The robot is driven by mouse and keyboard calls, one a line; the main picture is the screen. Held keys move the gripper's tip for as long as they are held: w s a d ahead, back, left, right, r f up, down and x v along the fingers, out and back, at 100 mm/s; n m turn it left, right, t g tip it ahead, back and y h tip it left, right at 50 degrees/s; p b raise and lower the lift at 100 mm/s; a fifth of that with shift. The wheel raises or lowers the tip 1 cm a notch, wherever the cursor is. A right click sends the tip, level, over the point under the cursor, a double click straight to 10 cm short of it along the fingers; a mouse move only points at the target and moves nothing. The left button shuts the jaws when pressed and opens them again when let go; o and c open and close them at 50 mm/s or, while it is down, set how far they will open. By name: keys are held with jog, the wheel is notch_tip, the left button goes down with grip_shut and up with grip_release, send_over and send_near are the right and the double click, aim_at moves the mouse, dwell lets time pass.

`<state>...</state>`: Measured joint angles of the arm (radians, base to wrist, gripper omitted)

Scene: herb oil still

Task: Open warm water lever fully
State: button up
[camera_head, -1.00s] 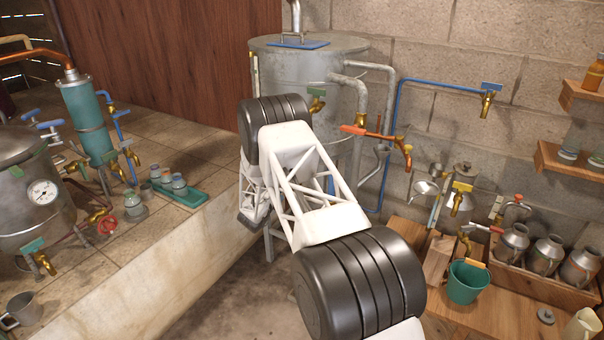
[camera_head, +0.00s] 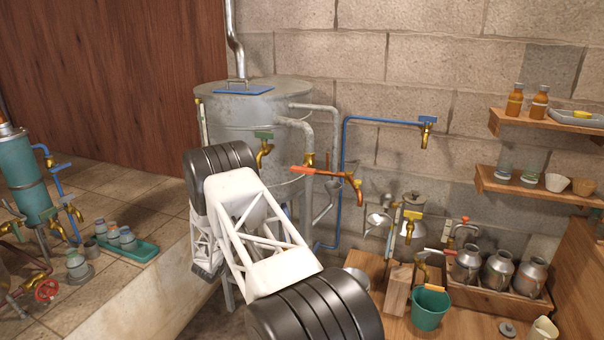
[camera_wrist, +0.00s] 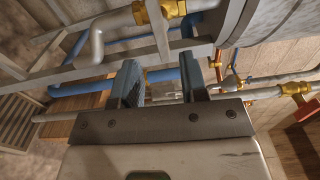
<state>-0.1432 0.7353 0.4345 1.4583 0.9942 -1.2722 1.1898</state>
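A lever with an orange-red handle (camera_head: 304,171) sits on the brass tap on a pipe at the right of the grey metal tank (camera_head: 247,110) in the head view. The handle lies about level, pointing left. I cannot tell for sure that it is the warm water lever. In the wrist view, my gripper (camera_wrist: 162,82) is open, with two dark fingers apart and no object held between them. Grey and blue pipes show beyond the fingers. In the head view my gripper is hidden behind my own arm.
A blue pipe with a blue-handled brass tap (camera_head: 427,128) runs on the wall. A green bucket (camera_head: 430,308) and several metal cans (camera_head: 499,269) stand at the lower right. A teal tray (camera_head: 133,252) with jars is on the left ledge. Pipes crowd the gripper's surroundings.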

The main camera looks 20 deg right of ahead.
jog(key=s+d+r+m+g+h, duration=0.1)
jog(key=s+d+r, duration=0.2)
jog(key=r, duration=0.4)
jog(key=s+d+r+g+h, duration=0.1)
jog(key=s+d+r, duration=0.2)
jog(key=r, duration=0.4)
jog(key=s+d+r+m+g+h, duration=0.1)
jog(key=s+d+r, duration=0.1)
jog(key=d+r, duration=0.35)
jog(key=m+g, duration=0.2)
jog(key=g, duration=0.1)
send_near(300, 171)
jog(key=x, duration=0.2)
jog(key=shift+w+d+f+h, duration=0.15)
jog(key=shift+w+f+h, duration=0.05)
jog(key=shift+f+h, duration=0.2)
jog(key=shift+x, duration=3.9)
jog(key=shift+r, duration=0.1)
jog(key=shift+c, duration=0.5)
grip_shut()
